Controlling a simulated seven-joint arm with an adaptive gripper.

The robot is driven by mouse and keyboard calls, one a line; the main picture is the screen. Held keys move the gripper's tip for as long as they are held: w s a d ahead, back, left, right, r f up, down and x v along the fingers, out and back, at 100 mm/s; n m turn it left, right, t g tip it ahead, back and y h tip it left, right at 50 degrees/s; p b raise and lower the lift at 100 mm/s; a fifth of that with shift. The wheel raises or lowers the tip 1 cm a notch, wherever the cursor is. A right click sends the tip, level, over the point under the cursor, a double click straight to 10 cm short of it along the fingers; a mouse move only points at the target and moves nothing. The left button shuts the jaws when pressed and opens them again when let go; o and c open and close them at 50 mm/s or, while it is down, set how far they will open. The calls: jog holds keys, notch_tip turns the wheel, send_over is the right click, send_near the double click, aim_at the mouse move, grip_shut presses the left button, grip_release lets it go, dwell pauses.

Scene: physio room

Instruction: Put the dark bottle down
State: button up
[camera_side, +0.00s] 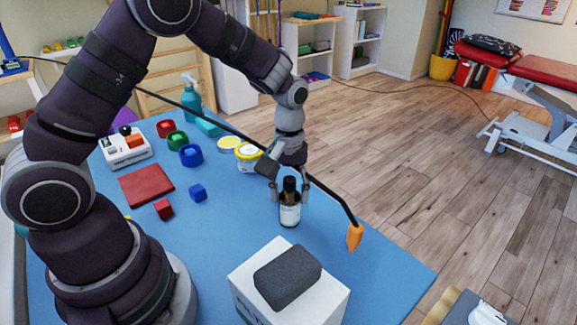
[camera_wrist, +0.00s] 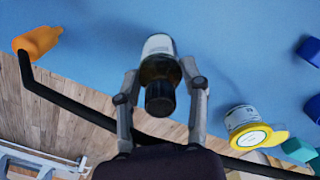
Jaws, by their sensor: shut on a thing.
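The dark bottle (camera_side: 290,208) has a black cap and a pale label. It stands upright at the blue table top (camera_side: 385,285) in the side view; I cannot tell whether its base touches the surface. My gripper (camera_side: 290,190) points down and is shut on the bottle, one finger on each side. In the wrist view the bottle (camera_wrist: 160,72) sits between the two fingers of my gripper (camera_wrist: 160,85), cap toward the camera. The blue surface shows beyond it.
A black rod with an orange end (camera_side: 354,236) passes close to the bottle. A white box (camera_side: 255,290) with a dark grey block (camera_side: 288,276) stands in front. A white tub with yellow rim (camera_side: 248,158) is behind left. Clear blue surface lies to the bottle's left.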

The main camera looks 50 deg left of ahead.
jog(key=o, duration=1.2)
jog(key=shift+f, duration=0.1)
notch_tip(320, 180, up, 13)
jog(key=shift+s+f, duration=0.1)
jog(key=shift+s, duration=0.05)
jog(key=s+r+m+t, duration=0.1)
jog(key=s+m+t, duration=0.1)
jog(key=s+m, duration=0.1)
jog(key=s+r+m+t, duration=0.1)
jog(key=s+m, duration=0.2)
jog(key=s, duration=0.1)
jog(key=s+m+t, duration=0.2)
jog(key=s+m, duration=0.1)
jog(key=s, duration=0.1)
jog(key=shift+s+r+t, duration=0.3)
jog(key=shift+s+r, duration=0.05)
jog(key=shift+r, duration=0.05)
